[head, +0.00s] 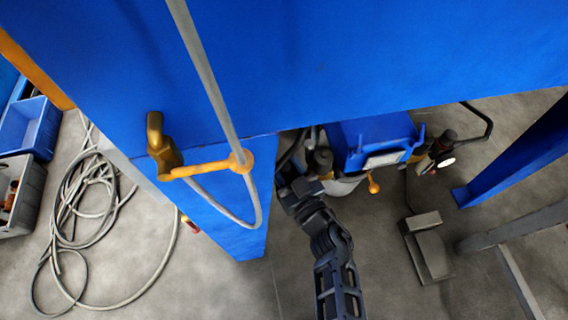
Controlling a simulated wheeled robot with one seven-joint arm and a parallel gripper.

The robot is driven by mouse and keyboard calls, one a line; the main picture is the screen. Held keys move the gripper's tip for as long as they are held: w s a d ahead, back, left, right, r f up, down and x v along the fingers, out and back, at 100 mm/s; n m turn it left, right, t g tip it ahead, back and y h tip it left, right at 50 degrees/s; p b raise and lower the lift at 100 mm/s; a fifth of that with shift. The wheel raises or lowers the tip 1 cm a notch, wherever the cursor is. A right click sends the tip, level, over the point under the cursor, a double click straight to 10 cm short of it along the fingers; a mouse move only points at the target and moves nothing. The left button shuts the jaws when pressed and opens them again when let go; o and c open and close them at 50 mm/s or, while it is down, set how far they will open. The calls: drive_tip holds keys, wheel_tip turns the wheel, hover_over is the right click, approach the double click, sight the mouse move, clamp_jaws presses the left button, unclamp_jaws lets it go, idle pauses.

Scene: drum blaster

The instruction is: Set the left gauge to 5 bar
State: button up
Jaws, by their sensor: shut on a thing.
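My gripper (290,186) is at the end of my dark arm, against the left side of the blue-and-grey machine under the blue cabinet edge. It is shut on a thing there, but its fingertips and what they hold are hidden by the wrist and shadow. A dark fitting with a brownish top (322,157) stands just right of my gripper. I cannot make out the left gauge's face or its reading. A round white face, like a gauge (446,162), sits on the machine's right side, next to a dark fitting with a red part.
A large blue cabinet (330,60) overhangs the machine. A yellow holder (205,169) with a grey hose (205,75) is at left. A yellow knob (374,184) hangs in front. A foot pedal (427,245), coiled hose and blue bin (30,128) are on the floor.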

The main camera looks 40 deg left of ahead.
drive_tip(key=c, duration=0.4)
drive_tip(key=shift+o, duration=0.2)
drive_tip(key=m+t+b, duration=0.1)
drive_tip(key=t+h+b, duration=0.1)
drive_tip(key=shift+w+f+m+t+b, duration=0.1)
drive_tip(key=shift+f+m+t+b, duration=0.1)
drive_tip(key=shift+m+t+b, duration=0.15)
drive_tip(key=shift+r+m+t+h+b, duration=0.15)
drive_tip(key=shift+m+t+h+b, duration=0.2)
drive_tip(key=shift+m+h+b, duration=0.15)
drive_tip(key=o, duration=0.9)
drive_tip(key=shift+o, duration=0.2)
